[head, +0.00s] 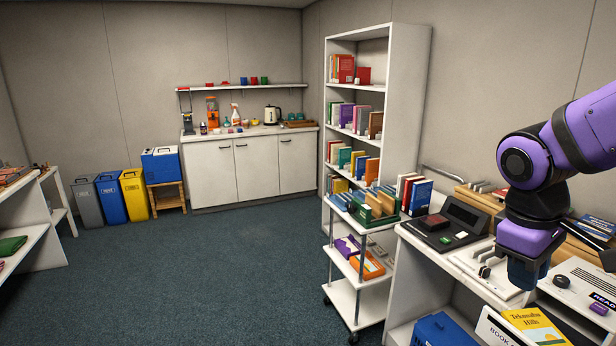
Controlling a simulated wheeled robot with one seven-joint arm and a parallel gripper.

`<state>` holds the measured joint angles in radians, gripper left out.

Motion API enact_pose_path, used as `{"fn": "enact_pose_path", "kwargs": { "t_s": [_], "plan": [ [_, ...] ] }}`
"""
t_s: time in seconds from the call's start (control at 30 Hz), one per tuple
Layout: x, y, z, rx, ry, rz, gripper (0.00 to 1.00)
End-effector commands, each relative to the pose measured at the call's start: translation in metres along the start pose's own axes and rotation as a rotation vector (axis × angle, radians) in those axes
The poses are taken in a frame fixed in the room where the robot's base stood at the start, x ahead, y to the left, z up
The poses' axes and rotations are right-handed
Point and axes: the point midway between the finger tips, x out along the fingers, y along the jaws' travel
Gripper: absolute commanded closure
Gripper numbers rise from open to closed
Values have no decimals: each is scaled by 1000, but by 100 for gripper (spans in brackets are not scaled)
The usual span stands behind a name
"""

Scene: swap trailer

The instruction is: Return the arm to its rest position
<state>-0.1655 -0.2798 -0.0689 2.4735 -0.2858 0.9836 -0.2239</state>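My arm comes in from the right edge in purple and black, bent at the elbow. My gripper (524,272) points down over the white desk (440,258) at the right. Its fingers are dark and small here, and I cannot tell whether they are open or shut. No held thing shows clearly. A yellow book (538,326) lies below and in front of the gripper.
A black desk device (466,214) stands left of the gripper. A white cart (345,292) with books stands beside the desk. A tall bookshelf (408,95) is behind it. A blue bin (440,330) is under the desk. The carpet (200,285) at left is clear.

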Motion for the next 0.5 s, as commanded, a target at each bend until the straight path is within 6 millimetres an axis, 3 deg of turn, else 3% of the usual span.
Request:
{"fn": "enact_pose_path", "kwargs": {
  "t_s": [0.2, 0.5],
  "plan": [
    [-38, -8, 25, 213, 194, -31, 80],
    [-78, -25, 55, 453, 424, -81, 80]
  ]
}}
